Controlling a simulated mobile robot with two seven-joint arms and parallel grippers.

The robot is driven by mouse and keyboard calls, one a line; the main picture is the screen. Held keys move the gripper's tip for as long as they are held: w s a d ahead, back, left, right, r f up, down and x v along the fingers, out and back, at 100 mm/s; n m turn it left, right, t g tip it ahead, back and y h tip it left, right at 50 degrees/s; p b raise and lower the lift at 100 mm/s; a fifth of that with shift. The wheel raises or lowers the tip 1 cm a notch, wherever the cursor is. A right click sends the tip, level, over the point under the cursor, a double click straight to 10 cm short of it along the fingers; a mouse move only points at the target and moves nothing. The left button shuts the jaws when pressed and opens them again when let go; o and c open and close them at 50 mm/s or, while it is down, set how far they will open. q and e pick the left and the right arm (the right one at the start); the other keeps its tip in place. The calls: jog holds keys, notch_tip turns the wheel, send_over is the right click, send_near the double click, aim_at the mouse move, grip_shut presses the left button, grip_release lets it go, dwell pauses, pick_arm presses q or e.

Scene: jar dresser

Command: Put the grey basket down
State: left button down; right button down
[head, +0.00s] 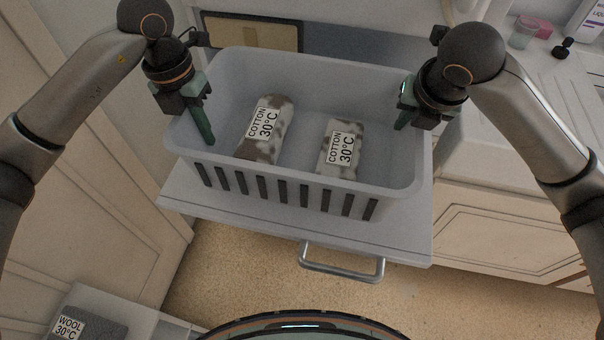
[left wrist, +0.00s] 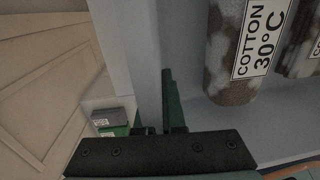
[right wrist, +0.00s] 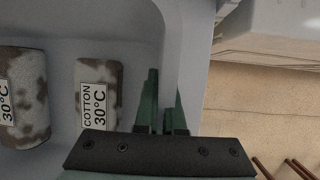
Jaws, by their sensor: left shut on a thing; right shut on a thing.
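The grey basket (head: 290,192), with dark slots along its front, appears level over a pale pulled-out drawer (head: 400,238). I cannot tell whether its base touches the drawer. Two brown-and-white mottled bundles labelled COTTON 30°C lie inside, a left one (head: 275,130) and a right one (head: 350,140). My left gripper (head: 203,125) is shut on the basket's left wall; the left wrist view shows its green fingers (left wrist: 174,105) on both sides of that wall. My right gripper (head: 403,120) is shut on the right wall, its fingers (right wrist: 165,105) also astride it.
The drawer's metal handle (head: 342,262) sticks out towards me. A grey WOOL 30°C bundle (head: 85,327) lies at the lower left. Cabinet doors stand at the left, and a counter with a pink container (head: 541,28) and a small black object (head: 562,48) is at the right.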

aim_at(209, 150)
pick_arm(q)
jog(key=shift+a, duration=0.1)
pick_arm(e)
jog(key=shift+d+r, duration=0.1)
pick_arm(q)
jog(key=shift+f, duration=0.1)
pick_arm(e)
jog(key=shift+f, duration=0.2)
